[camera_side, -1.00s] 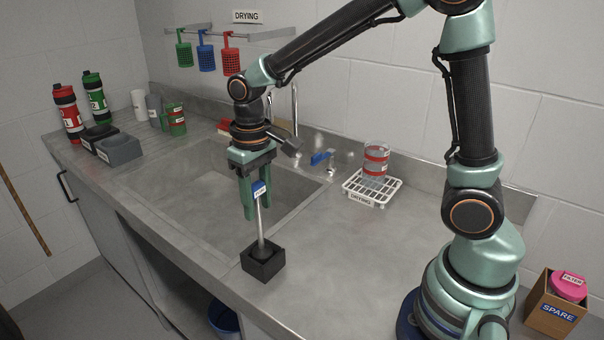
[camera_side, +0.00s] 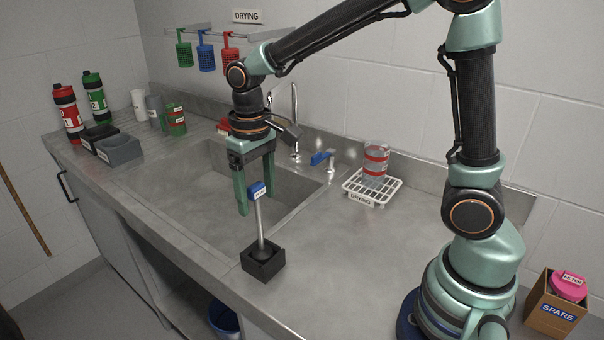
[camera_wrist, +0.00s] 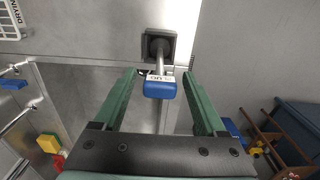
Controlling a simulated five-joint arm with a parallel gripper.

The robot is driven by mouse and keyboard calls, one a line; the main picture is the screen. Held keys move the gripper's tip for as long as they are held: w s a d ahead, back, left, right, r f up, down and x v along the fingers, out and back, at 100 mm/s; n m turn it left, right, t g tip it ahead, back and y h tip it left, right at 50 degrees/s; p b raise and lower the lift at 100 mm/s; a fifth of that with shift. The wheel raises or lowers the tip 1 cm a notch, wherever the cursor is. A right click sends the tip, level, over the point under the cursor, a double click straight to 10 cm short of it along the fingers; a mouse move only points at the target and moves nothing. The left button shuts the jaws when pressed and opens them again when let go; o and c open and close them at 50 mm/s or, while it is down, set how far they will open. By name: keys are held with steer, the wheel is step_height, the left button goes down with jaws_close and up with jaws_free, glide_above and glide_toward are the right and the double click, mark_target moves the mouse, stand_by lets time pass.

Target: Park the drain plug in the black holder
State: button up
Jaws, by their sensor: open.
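The drain plug (camera_side: 260,220) stands in the black holder (camera_side: 263,266) at the front edge of the counter. Its rod leans slightly, with a blue labelled handle on top. The wrist view also shows the blue handle (camera_wrist: 160,87) and the black holder (camera_wrist: 172,43). My gripper (camera_side: 257,206) is open and empty above the sink side of the holder. In the wrist view its green fingers (camera_wrist: 160,75) are wide apart, with the blue handle beyond and between their tips, apparently touching neither. The base of the plug is partly hidden inside the holder.
The sink basin (camera_side: 190,190) lies left of the holder. A white drying rack (camera_side: 386,199) with a red-banded cup (camera_side: 376,158) stands at the back. Bottles (camera_side: 68,112) and dark holders (camera_side: 119,150) stand far left. The counter right of the holder is clear.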

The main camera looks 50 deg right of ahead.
step_height(320, 180, up, 9)
steer(key=shift+r, duration=0.15)
steer(key=shift+s+d+r, duration=0.1)
steer(key=shift+r, duration=0.35)
steer(key=s+d+f+t, duration=0.2)
steer(key=s+d+t, duration=0.3)
steer(key=s, duration=0.3)
steer(key=shift+s+d+f+t, duration=0.3)
steer(key=shift+s+d, duration=0.1)
steer(key=shift+d, duration=0.25)
